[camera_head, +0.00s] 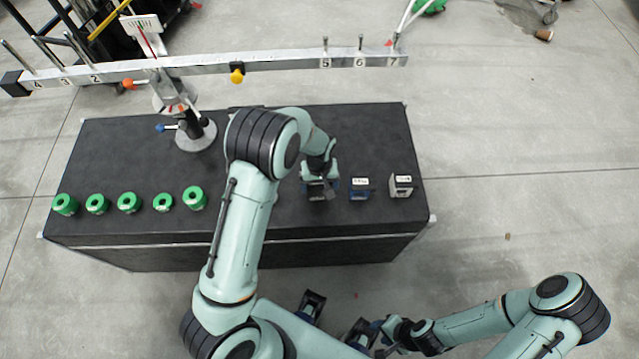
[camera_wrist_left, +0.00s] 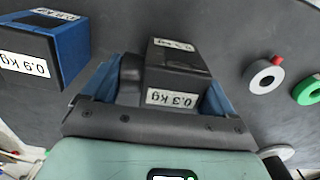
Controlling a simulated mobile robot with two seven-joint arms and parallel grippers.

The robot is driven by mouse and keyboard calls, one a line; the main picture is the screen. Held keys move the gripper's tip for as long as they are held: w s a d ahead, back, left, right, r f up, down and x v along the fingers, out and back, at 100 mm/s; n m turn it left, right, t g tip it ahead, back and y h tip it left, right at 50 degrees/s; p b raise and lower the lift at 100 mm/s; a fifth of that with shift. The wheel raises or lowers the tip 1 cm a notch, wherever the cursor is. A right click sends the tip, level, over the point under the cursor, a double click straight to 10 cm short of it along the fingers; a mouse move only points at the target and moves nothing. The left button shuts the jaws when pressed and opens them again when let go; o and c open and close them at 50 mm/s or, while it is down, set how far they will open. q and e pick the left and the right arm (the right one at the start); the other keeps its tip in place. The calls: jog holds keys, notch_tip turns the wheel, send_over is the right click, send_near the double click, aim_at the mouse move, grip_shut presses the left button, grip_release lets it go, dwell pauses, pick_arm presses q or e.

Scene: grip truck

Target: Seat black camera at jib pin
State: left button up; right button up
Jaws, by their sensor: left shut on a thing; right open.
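The black camera (camera_wrist_left: 180,62), labelled 0.3 kg, sits between the blue fingers of my left gripper (camera_wrist_left: 168,95) in the left wrist view. In the head view my left gripper (camera_head: 319,186) is over the black table, shut on this camera and mostly hiding it. I cannot tell whether the camera touches the table. The jib beam (camera_head: 275,60) runs across behind the table, with upright pins numbered 2, 3, 4 on the left and 5, 6, 7 on the right. My right gripper (camera_head: 338,322) is open and empty in front of the table.
A blue camera (camera_head: 359,188), labelled 0.9 kg in the wrist view (camera_wrist_left: 45,50), and a grey camera (camera_head: 401,186) stand to the right. Several green rings (camera_head: 128,202) line the table's (camera_head: 120,150) front left. The jib stand (camera_head: 195,136) and a yellow knob (camera_head: 237,74) are behind.

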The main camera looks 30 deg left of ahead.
pick_arm(q)
jog(key=shift+r+p, duration=0.55)
jog(key=shift+r, duration=0.45)
pick_arm(e)
jog(key=shift+w+r, duration=0.3)
jog(key=shift+r, duration=0.35)
pick_arm(q)
jog(key=shift+r+p, duration=1.4)
jog(key=shift+r, duration=1.05)
pick_arm(e)
jog(key=shift+w+r, duration=0.55)
jog(key=shift+r, duration=0.3)
jog(key=shift+w+r, duration=0.5)
jog(key=shift+r, duration=0.35)
pick_arm(q)
jog(key=shift+r, duration=0.45)
notch_tip(320, 180, up, 7)
jog(key=p, duration=0.3)
jog(key=shift+f, duration=0.2)
pick_arm(e)
jog(key=w+r+t, duration=0.1)
jog(key=w+r, duration=0.3)
jog(key=shift+r, duration=0.25)
